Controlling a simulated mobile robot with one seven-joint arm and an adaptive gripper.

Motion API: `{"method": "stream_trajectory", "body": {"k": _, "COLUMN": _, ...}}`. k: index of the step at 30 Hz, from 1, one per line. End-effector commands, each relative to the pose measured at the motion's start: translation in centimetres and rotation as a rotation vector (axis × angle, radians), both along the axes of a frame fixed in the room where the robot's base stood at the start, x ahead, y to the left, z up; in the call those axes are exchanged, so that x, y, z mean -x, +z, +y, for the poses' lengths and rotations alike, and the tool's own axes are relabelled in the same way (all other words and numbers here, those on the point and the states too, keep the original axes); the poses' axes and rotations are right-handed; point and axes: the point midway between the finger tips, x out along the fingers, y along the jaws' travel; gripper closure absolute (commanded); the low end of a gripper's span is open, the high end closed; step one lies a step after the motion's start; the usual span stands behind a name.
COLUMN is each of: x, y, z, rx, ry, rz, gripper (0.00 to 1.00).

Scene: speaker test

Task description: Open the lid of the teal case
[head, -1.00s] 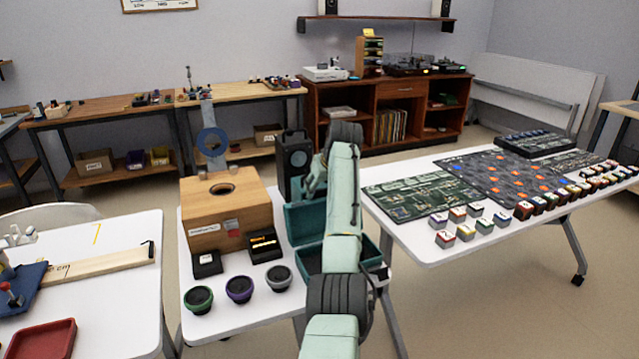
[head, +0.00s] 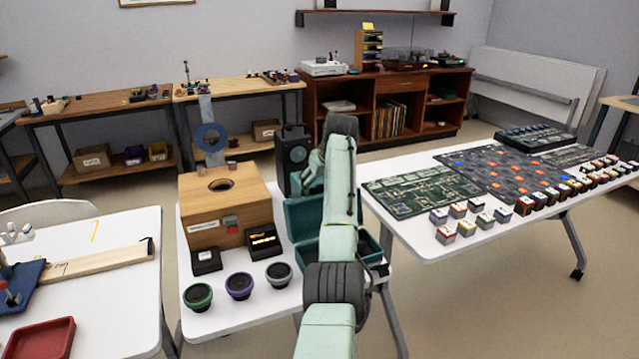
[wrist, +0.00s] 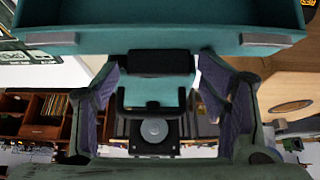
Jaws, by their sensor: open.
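The teal case (head: 366,243) stands on the middle white table, partly hidden behind my arm. Its dark inside shows, and a teal panel that looks like its lid (head: 300,219) stands up at the left rear. My gripper (wrist: 160,75) is open at this panel; in the head view its hand is mostly hidden by my arm. In the wrist view, which looks upside down, the teal case (wrist: 150,40) with grey latches spans the top. A black handle (wrist: 160,62) and some teal lie between the fingertips. I cannot tell whether they touch.
A wooden box (head: 235,212) stands left of the case, with a black speaker (head: 293,148) behind it. Small black boxes and several round cups (head: 239,286) sit in front. The right table (head: 440,245) holds boards and blocks. Open floor lies between the tables and the rear benches.

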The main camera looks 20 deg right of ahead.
Motion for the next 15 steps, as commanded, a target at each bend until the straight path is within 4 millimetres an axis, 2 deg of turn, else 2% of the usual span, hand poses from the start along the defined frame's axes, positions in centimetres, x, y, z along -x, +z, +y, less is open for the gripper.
{"method": "stream_trajectory", "body": {"k": 8, "x": 0.1, "y": 0.1, "z": -0.1, "rx": 0.000, "ry": -0.001, "rz": 0.001, "gripper": 0.33}}
{"method": "stream_trajectory", "body": {"k": 11, "x": 0.5, "y": 0.9, "z": -0.1, "rx": 0.000, "ry": 0.000, "rz": -0.001, "gripper": 0.33}}
{"method": "stream_trajectory", "body": {"k": 15, "x": 1.7, "y": 3.1, "z": -0.2, "rx": 0.001, "ry": -0.002, "rz": -0.004, "gripper": 0.33}}
